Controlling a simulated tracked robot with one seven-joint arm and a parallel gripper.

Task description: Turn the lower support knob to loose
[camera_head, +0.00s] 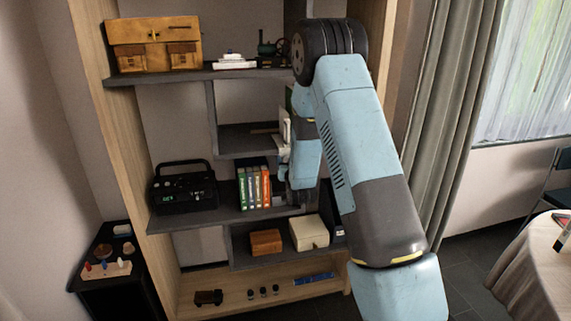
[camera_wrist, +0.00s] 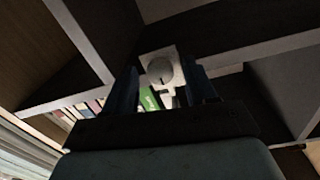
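A round grey knob (camera_wrist: 160,71) on a pale square plate (camera_wrist: 148,60) shows in the wrist view, in front of a dark shelf. My gripper (camera_wrist: 163,76) has its two dark fingers apart, one on each side of the plate, with gaps to the knob. I cannot tell whether the fingertips reach as far as the knob. In the head view a small pale piece (camera_head: 285,128) shows at the shelf's middle, left of my arm; it may be the same plate. My arm hides most of the gripper there. No marking for loose is readable.
The dark shelf boards (camera_head: 180,75) lie close around my arm. Books (camera_head: 254,187), a black radio (camera_head: 183,187), a white box (camera_head: 309,232) and a brown box (camera_head: 265,242) stand on nearby shelves. A curtain (camera_head: 447,110) hangs at the right, with a cloth-covered table (camera_head: 530,265) below.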

